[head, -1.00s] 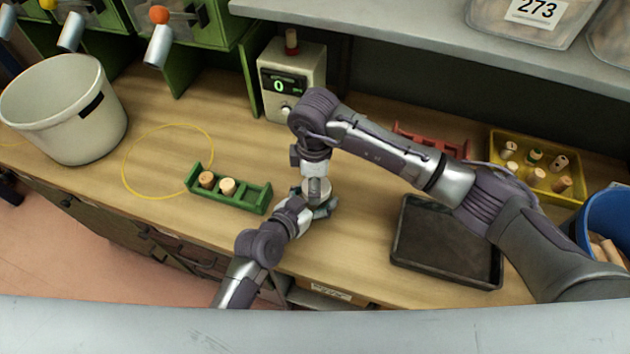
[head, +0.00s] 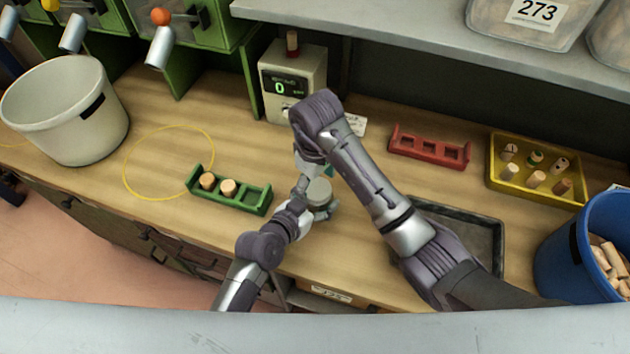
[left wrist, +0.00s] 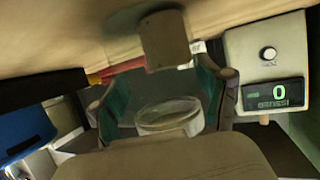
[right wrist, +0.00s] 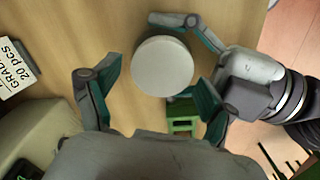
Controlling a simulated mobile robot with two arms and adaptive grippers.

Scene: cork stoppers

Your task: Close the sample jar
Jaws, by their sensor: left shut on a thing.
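The sample jar (head: 319,193) stands at the middle of the bench near the front. A flat, round, pale grey disc (right wrist: 162,65) covers its top in the right wrist view and looks like a lid; I cannot tell how tightly it sits. My left gripper (head: 322,210) is shut around the jar from the front. In the left wrist view, a glassy round part of the jar (left wrist: 170,117) shows between the fingers. My right gripper (right wrist: 160,80) is open and empty, its fingers apart above the jar. In the head view it is mostly hidden by its own wrist.
A green rack (head: 246,200) with two corks lies left of the jar. A scale (head: 306,75) reading 0 stands behind. A red rack (head: 429,149), yellow tray (head: 541,197), dark tray (head: 480,225) and blue bin (head: 575,250) are right. A white bucket (head: 55,125) is far left.

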